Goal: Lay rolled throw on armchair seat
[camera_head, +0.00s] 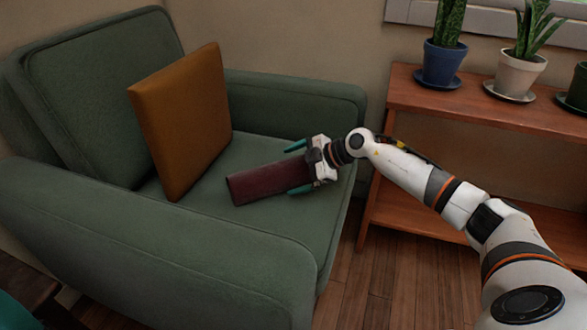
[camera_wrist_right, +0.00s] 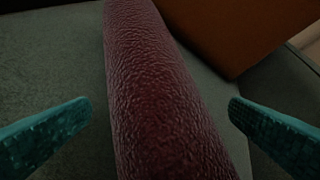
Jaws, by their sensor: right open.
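The rolled throw (camera_head: 262,183) is a dark maroon roll lying on the green armchair seat (camera_head: 289,231), right of an orange cushion. My right gripper (camera_head: 294,168) is at the roll's right end, with its teal fingers open on either side. In the right wrist view the throw (camera_wrist_right: 165,100) runs lengthwise between the two fingers (camera_wrist_right: 160,118), with a gap on each side. The far part of the throw points toward the cushion. My left gripper is not in view.
The orange cushion (camera_head: 185,120) leans on the seat near the backrest (camera_head: 95,85). The armrests (camera_head: 150,250) rise in front and behind. A wooden shelf (camera_head: 480,110) with potted plants (camera_head: 444,62) stands right of the chair. The seat's front part is clear.

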